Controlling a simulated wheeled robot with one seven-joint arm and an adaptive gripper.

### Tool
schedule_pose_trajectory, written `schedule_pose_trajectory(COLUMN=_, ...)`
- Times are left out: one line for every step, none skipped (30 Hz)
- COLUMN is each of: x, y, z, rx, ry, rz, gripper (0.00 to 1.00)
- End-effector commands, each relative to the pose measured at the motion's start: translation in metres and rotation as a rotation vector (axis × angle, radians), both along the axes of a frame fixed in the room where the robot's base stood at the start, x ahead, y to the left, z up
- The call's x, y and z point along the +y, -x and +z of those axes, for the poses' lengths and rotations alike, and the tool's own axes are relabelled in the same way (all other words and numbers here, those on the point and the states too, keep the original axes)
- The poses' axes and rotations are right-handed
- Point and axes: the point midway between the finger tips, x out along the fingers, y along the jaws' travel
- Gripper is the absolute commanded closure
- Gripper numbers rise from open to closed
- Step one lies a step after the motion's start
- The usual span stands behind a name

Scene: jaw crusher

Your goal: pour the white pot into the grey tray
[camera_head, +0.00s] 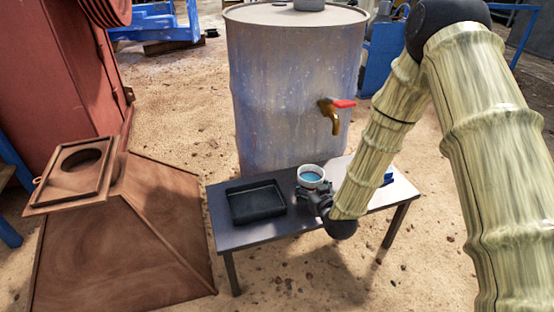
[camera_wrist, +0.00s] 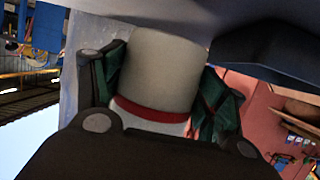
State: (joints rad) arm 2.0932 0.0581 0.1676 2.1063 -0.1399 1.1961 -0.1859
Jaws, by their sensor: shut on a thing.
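The white pot (camera_head: 311,171) is upright at the middle of a small table, with blue contents showing in its mouth. My gripper (camera_head: 315,190) is shut on the pot from its near side. In the wrist view the pot (camera_wrist: 164,70), with a red band, is between my two dark fingers. I cannot tell whether its base touches the table. The tray (camera_head: 257,217), dark grey and rectangular, lies on the table just left of the pot and looks empty. Part of a dark slab, probably the tray (camera_wrist: 265,60), shows in the wrist view.
The dark table (camera_head: 240,236) has a lighter right part with a small blue thing (camera_head: 388,179) on it. A large barrel (camera_head: 285,100) with a red-handled tap (camera_head: 336,110) stands behind. A rusty metal hood (camera_head: 130,240) stands at left. Sandy ground lies around.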

Motion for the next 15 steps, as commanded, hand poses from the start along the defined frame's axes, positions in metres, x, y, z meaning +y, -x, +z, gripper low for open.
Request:
schedule_pose_trajectory(x=0.017, y=-0.012, z=0.015, rx=-0.008, ry=0.004, rz=0.064, gripper=0.63)
schedule_pose_trajectory(x=0.027, y=-0.018, z=0.021, rx=-0.009, ry=0.004, rz=0.106, gripper=0.63)
schedule_pose_trajectory(x=0.040, y=-0.024, z=0.027, rx=-0.008, ry=0.004, rz=0.157, gripper=0.63)
schedule_pose_trajectory(x=0.049, y=-0.028, z=0.032, rx=-0.006, ry=0.004, rz=0.193, gripper=0.63)
schedule_pose_trajectory(x=0.058, y=-0.032, z=0.036, rx=-0.006, ry=0.004, rz=0.229, gripper=0.64)
schedule_pose_trajectory(x=0.067, y=-0.036, z=0.041, rx=-0.007, ry=0.003, rz=0.270, gripper=0.64)
schedule_pose_trajectory(x=0.074, y=-0.039, z=0.044, rx=-0.005, ry=0.003, rz=0.298, gripper=0.64)
schedule_pose_trajectory(x=0.080, y=-0.041, z=0.048, rx=-0.005, ry=0.003, rz=0.324, gripper=0.64)
schedule_pose_trajectory(x=0.087, y=-0.044, z=0.052, rx=-0.004, ry=0.002, rz=0.355, gripper=0.64)
schedule_pose_trajectory(x=0.092, y=-0.045, z=0.054, rx=-0.004, ry=0.002, rz=0.376, gripper=0.64)
schedule_pose_trajectory(x=0.096, y=-0.047, z=0.056, rx=-0.004, ry=0.002, rz=0.395, gripper=0.64)
schedule_pose_trajectory(x=0.101, y=-0.048, z=0.058, rx=-0.004, ry=0.001, rz=0.416, gripper=0.64)
schedule_pose_trajectory(x=0.104, y=-0.049, z=0.059, rx=-0.003, ry=0.002, rz=0.428, gripper=0.64)
schedule_pose_trajectory(x=0.106, y=-0.050, z=0.061, rx=-0.002, ry=0.001, rz=0.439, gripper=0.64)
schedule_pose_trajectory(x=0.108, y=-0.050, z=0.062, rx=-0.003, ry=0.000, rz=0.450, gripper=0.64)
